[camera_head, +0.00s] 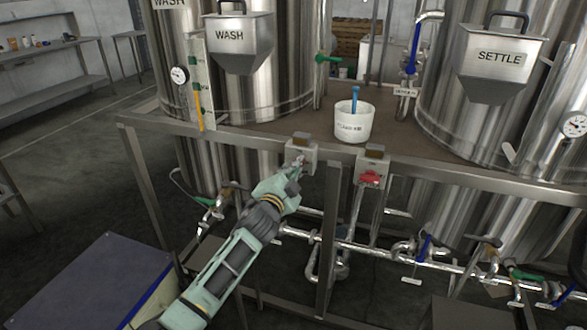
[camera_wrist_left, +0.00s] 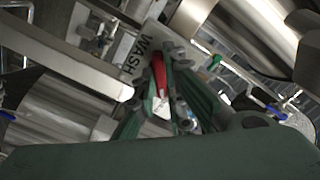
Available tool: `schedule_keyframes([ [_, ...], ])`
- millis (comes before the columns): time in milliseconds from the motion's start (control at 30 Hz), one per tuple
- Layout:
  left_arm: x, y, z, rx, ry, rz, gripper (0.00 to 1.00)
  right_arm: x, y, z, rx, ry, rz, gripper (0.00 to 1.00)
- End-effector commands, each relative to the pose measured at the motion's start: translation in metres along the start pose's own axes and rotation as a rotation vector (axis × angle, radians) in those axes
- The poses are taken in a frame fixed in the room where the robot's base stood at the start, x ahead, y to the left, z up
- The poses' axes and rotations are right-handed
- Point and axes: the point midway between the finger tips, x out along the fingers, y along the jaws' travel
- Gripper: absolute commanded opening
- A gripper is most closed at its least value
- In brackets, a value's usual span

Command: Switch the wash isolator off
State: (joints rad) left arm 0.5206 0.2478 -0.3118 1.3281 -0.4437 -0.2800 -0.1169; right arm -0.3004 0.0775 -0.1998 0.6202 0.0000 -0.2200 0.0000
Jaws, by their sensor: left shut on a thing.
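The wash isolator (camera_head: 304,150) is a small grey box on the front rail of the frame, below the WASH tank. My left gripper (camera_head: 296,166) reaches up to its front from below. In the left wrist view, the isolator's red handle (camera_wrist_left: 158,74) shows between the two green fingers of my left gripper (camera_wrist_left: 168,72), next to a plate lettered WASH. The fingers are shut on the handle. In the head view they mostly hide it, so I cannot tell which way it is turned. My right gripper is in neither view.
A second isolator (camera_head: 373,163) with a red handle is on the same rail to the right. A white bucket (camera_head: 353,122) with a blue tool stands on the deck behind. Pipes and valves run below the rail. A dark-topped box (camera_head: 95,285) stands at lower left.

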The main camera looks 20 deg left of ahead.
Motion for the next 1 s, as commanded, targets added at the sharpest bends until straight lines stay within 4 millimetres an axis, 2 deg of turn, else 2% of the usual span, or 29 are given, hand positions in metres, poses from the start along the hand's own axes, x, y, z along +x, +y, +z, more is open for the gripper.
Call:
schedule_keyframes([
  [500, -0.0002, 0.0006, 0.0001, 0.459, 0.0, 0.002, 0.0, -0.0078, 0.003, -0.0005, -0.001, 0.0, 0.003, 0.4],
  [733, -0.0002, 0.0008, 0.0002, 0.591, 0.0, 0.002, 0.0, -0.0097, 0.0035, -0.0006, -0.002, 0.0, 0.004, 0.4],
  [1000, -0.0003, 0.0015, 0.0005, 0.664, 0.0, 0.003, 0.0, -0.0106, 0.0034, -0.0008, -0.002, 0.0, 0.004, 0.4],
])
